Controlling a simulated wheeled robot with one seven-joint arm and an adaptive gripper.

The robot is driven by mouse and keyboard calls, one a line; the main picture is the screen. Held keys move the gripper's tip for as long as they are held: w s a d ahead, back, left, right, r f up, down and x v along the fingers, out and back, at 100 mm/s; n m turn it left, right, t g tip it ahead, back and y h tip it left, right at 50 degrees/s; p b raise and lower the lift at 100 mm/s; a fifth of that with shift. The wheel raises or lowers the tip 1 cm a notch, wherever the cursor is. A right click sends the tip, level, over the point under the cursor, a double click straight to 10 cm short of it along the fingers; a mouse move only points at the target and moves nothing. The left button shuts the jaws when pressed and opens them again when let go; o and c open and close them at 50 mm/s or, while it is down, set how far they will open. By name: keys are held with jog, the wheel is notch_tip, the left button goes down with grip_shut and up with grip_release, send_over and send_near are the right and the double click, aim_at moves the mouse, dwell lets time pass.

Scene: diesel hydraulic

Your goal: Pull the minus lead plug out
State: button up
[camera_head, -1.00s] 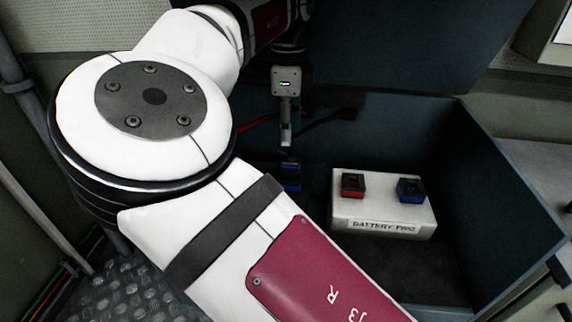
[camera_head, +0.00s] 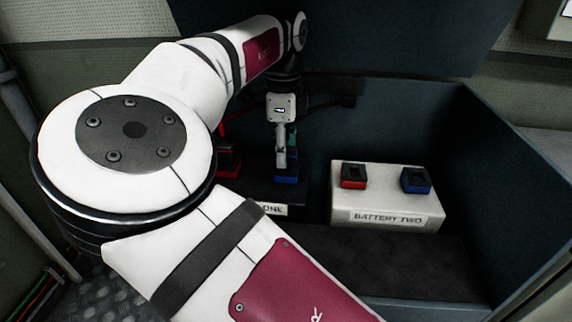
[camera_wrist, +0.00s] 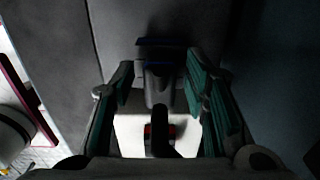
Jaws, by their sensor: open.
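In the wrist view my gripper (camera_wrist: 160,88) is open, with one teal-padded finger on each side of a dark plug (camera_wrist: 157,85). The plug sits at a blue-edged terminal (camera_wrist: 160,64), and a black lead (camera_wrist: 160,118) runs from it. The fingers appear apart from the plug. In the head view the plug is mostly hidden behind my gripper.
Battery two (camera_head: 388,211), white with red (camera_head: 353,176) and blue (camera_head: 416,181) terminals, stands to the right. A red lead (camera_head: 221,125) and red terminal (camera_head: 228,158) are left of my gripper. The box's right wall (camera_head: 510,190) bounds the space.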

grip_shut()
jog(key=shift+r, duration=0.25)
jog(key=shift+r+p, duration=0.45)
jog(key=shift+r+p, duration=0.7)
jog(key=shift+r, duration=0.5)
jog(key=shift+r+p, duration=1.2)
jog(key=shift+r, duration=0.75)
